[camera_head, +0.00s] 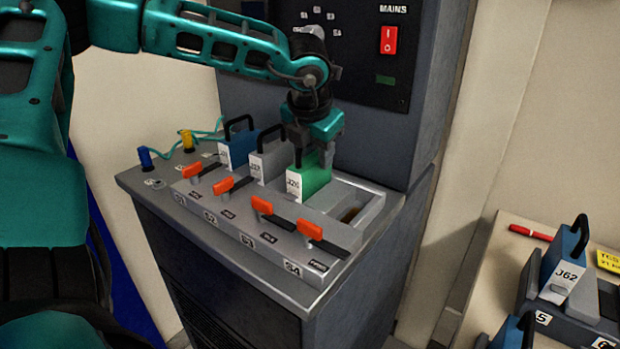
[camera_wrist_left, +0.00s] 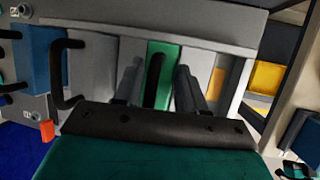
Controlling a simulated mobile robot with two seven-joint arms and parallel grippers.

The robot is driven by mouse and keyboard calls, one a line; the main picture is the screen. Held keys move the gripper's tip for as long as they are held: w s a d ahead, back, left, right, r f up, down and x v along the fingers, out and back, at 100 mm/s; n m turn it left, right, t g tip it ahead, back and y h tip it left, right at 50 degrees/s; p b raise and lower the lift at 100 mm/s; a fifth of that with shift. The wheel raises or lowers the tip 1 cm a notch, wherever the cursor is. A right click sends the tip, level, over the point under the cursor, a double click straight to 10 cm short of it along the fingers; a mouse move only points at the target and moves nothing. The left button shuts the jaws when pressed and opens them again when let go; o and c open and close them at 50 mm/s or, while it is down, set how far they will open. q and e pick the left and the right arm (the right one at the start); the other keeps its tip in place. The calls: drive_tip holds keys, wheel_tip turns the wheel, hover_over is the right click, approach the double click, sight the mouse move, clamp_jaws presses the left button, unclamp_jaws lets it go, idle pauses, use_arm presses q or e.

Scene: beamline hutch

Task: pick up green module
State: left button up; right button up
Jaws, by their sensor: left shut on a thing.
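The green module (camera_head: 314,178), with a white label reading J26 and a black handle, stands in the rack (camera_head: 269,241) on the grey cabinet, between a grey module and an empty slot. My left gripper (camera_head: 308,150) is above it, pointing down, shut on its handle. In the left wrist view the green module (camera_wrist_left: 163,63) shows between the two fingers (camera_wrist_left: 157,88), with the black handle between them. I cannot tell whether the module is lifted from its slot. My right gripper is not in view.
A grey module (camera_head: 269,163) and a blue module (camera_head: 237,147) stand left of the green one. Orange-tipped levers (camera_head: 262,205) line the rack front. The empty slot (camera_head: 349,205) is at right. A side table holds a blue J62 module (camera_head: 563,262) and a red marker (camera_head: 531,232).

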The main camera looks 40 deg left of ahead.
use_arm(q)
drive_tip(key=shift+c, duration=1.1)
drive_tip(key=shift+r, duration=0.1)
drive_tip(key=shift+w+r, duration=0.1)
drive_tip(key=shift+r, duration=0.15)
clamp_jaws()
wheel_tip(320, 180, up, 17)
drive_tip(key=p, duration=0.2)
drive_tip(key=shift+r, duration=0.2)
